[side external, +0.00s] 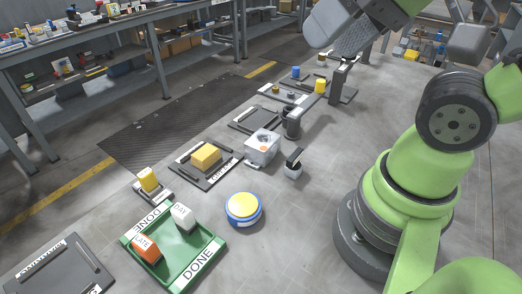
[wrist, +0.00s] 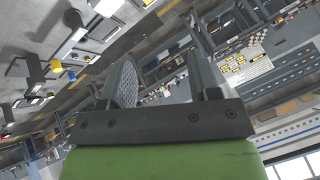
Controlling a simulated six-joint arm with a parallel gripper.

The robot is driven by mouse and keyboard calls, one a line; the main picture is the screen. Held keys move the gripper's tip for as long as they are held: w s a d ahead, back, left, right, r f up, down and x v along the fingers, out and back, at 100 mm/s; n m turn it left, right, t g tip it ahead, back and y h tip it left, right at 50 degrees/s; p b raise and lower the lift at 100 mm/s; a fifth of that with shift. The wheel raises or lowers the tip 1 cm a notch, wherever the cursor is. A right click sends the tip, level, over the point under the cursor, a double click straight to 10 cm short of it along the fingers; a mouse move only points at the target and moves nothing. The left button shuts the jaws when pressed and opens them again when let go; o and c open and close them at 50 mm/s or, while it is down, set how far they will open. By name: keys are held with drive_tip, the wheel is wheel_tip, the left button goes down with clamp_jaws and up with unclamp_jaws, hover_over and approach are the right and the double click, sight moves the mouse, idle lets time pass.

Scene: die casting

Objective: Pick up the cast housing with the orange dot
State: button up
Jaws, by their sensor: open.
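The cast housing (side external: 262,146) is a pale grey block with an orange dot on its face. It sits on the work surface near the middle of the side view, beside a black tray. My gripper (side external: 338,36) is high at the top of the side view, above and to the right of the housing and well apart from it. In the wrist view my gripper (wrist: 163,78) shows two separated fingers with nothing between them. I cannot make out the housing for certain in the wrist view.
A yellow block (side external: 206,156) lies on a labelled black tray. A green DONE tray (side external: 186,276) holds an orange and a white block. A blue-and-yellow button (side external: 243,208), a small black-and-white item (side external: 294,163) and a dark cylinder (side external: 291,122) stand near the housing.

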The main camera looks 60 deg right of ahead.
drive_tip(key=o, duration=0.7)
drive_tip(key=shift+o, duration=0.2)
drive_tip(key=n+g+h, duration=0.2)
drive_tip(key=n+g, duration=0.3)
drive_tip(key=g, duration=0.2)
hover_over(263, 139)
drive_tip(key=f, duration=2.3)
drive_tip(key=shift+s+f, duration=0.15)
drive_tip(key=shift+s, duration=0.05)
drive_tip(key=shift+w+f, duration=0.15)
drive_tip(key=shift+f, duration=1.3)
drive_tip(key=shift+w+f, duration=0.1)
drive_tip(key=shift+f, duration=1.3)
